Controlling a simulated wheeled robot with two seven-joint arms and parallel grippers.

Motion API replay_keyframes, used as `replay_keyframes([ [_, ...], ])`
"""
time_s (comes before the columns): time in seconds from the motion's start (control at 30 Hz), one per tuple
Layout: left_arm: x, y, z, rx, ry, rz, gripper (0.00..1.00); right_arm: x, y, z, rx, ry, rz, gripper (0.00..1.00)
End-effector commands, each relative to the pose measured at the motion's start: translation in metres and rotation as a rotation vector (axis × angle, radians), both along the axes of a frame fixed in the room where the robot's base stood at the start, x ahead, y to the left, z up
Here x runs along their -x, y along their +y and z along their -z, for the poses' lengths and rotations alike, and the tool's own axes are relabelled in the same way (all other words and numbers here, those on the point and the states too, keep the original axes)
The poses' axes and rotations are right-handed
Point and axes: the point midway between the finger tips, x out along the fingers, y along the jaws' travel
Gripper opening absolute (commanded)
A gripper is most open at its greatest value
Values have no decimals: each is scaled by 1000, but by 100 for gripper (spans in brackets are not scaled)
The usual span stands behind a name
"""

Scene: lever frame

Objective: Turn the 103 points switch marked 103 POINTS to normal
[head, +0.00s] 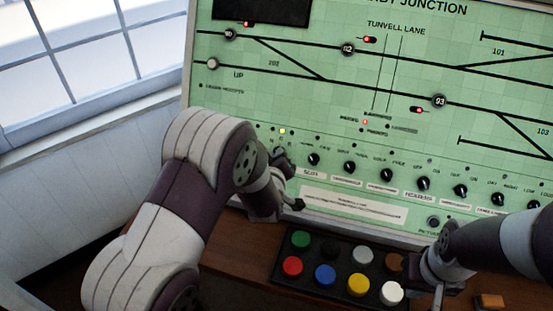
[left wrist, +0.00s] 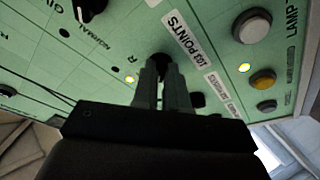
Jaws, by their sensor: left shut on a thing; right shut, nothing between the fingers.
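The green panel (head: 330,95) has a sloping row of black rotary knobs, including one knob (head: 314,159) just right of my left gripper (head: 282,158). In the left wrist view, my left gripper (left wrist: 162,85) is shut on a black switch knob (left wrist: 159,62). Beside it is a white label (left wrist: 184,38) ending in POINTS; its number is hard to read for certain. A yellow lamp (left wrist: 130,79) near the R mark is lit. The knob's pointer is hidden by the fingers. My right gripper (head: 437,291) is shut and empty, low by the button box.
A black box with several coloured buttons, including a blue button (head: 325,275), stands on the brown desk (head: 235,245) below the panel. An orange block (head: 490,301) lies at the lower right. A window (head: 80,50) is at the left. Another knob (left wrist: 90,8) is near the held one.

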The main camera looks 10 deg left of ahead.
Motion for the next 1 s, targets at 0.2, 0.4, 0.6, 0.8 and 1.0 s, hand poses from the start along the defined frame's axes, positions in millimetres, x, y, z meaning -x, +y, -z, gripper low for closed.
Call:
replay_keyframes([
  [0.2,-1,-1,-2,54,-2,-28,0,0,0,3,0,0,0,0],
  [0.4,-1,0,-2,71,-1,-38,0,0,0,3,0,0,0,0],
  [0.6,-1,0,-2,72,-1,-39,0,0,0,3,0,0,0,0],
  [0.8,-1,0,-2,72,-2,-38,32,0,0,3,0,0,0,0],
  [1.0,-1,0,-1,72,1,-38,38,0,0,3,0,0,0,0],
])
